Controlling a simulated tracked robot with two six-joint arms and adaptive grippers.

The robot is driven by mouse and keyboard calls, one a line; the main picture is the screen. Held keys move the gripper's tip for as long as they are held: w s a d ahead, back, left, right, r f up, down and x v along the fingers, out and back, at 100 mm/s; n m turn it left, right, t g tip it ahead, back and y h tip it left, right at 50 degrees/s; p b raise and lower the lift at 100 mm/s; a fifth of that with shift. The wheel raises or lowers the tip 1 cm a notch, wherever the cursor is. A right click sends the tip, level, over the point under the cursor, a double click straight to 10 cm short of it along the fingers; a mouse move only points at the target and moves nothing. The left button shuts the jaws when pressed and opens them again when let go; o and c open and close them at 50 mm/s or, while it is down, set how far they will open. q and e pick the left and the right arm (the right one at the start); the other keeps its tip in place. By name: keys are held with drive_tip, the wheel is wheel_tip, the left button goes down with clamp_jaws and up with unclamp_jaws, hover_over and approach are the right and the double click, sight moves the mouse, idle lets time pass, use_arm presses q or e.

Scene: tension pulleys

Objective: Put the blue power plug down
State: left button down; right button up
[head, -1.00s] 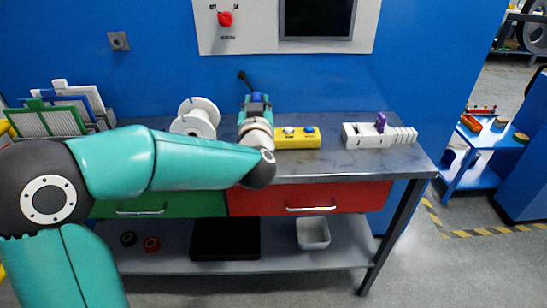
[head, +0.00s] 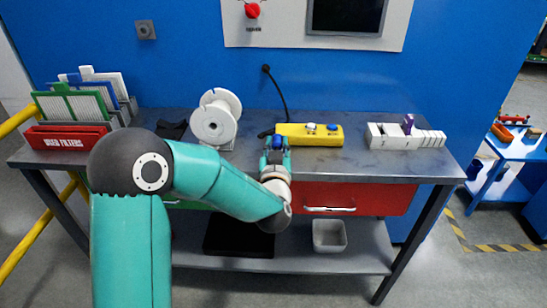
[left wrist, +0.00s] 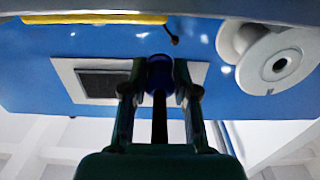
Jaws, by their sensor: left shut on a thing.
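The blue power plug (head: 277,142) is between the fingers of my left gripper (head: 275,150), near the front edge of the workbench (head: 365,165). The plug also shows in the left wrist view (left wrist: 159,75), where the left gripper (left wrist: 160,92) is shut on it from both sides. A black cable (head: 282,95) hangs from the wall behind the yellow button box (head: 330,137). A short dark piece of cable shows beside the gripper. I cannot tell whether the plug touches the bench. My right gripper is not in view.
A white spool (head: 214,125) stands left of the gripper. A white slotted block (head: 385,138) with a purple piece stands right of the button box. Filters stand by a red used-filters box (head: 70,138) at far left. Bare bench top lies right of the gripper.

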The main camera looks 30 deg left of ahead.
use_arm(q)
wheel_tip(320, 180, down, 4)
drive_tip(key=shift+f, duration=0.1)
drive_tip(key=shift+f+b, duration=0.55)
drive_tip(key=shift+b, duration=0.45)
drive_tip(key=c, duration=0.9)
unclamp_jaws()
drive_tip(key=shift+r, duration=0.1)
